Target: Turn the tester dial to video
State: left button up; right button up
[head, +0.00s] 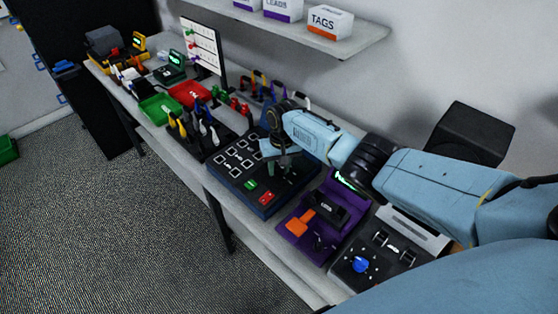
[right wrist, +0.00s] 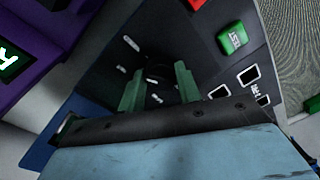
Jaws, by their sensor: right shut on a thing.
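The tester (head: 262,207) is a dark blue box on the bench, with white-framed square ports, a green TEST button (head: 251,184) and a red button (head: 266,197). My right gripper (head: 286,168) reaches down over the tester's right part. In the right wrist view its two greenish fingers (right wrist: 158,88) are shut on the dark dial (right wrist: 160,98), one on each side. Small white labels surround the dial, too small to read. Which one the dial points to cannot be told. My left gripper is not in view.
A purple station (head: 297,229) with an orange part stands right of the tester, with a black panel with a blue knob (head: 360,265) beyond. Tools stand left of the tester, near red (head: 189,95) and green trays (head: 160,109). A shelf (head: 290,38) with boxes hangs above.

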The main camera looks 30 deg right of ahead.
jog(key=m+p, duration=0.1)
jog(key=m, duration=0.2)
jog(key=shift+r+p, duration=0.1)
jog(key=shift+p, duration=0.2)
jog(key=shift+m+p, duration=0.4)
jog(key=shift+m, duration=0.7)
jog(key=shift+d, duration=0.1)
jog(key=o, duration=0.9)
